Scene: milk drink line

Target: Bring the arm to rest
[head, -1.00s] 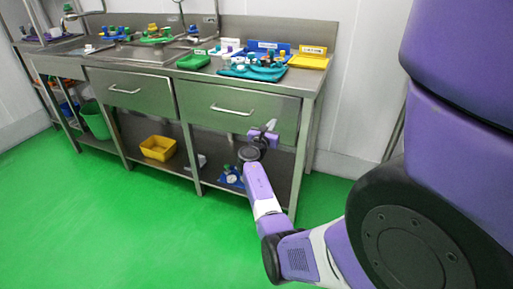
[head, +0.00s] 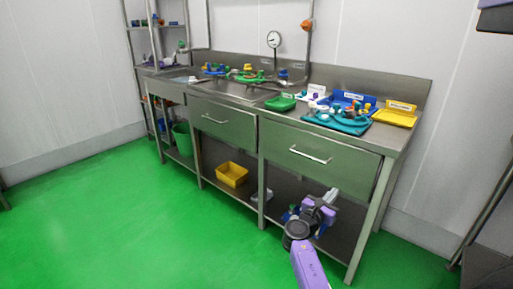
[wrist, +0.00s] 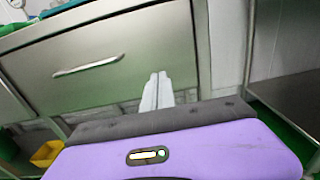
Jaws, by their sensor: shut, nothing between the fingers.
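My gripper (head: 331,195) is at the lower right of the head view, in front of the steel counter's right drawer. In the wrist view my gripper (wrist: 157,92) shows two pale fingers pressed together, with nothing between them. Its fingers point toward the counter front. My purple and dark arm hangs low below it in the head view. I cannot tell whether the gripper touches the counter.
The steel counter (head: 375,165) carries a teal tray (head: 340,124), a blue tray (head: 347,98), a yellow tray (head: 393,119) and a green tray (head: 280,103). A yellow bin (head: 232,174) and a green bucket (head: 182,138) stand below. The green floor (head: 120,225) at left is clear.

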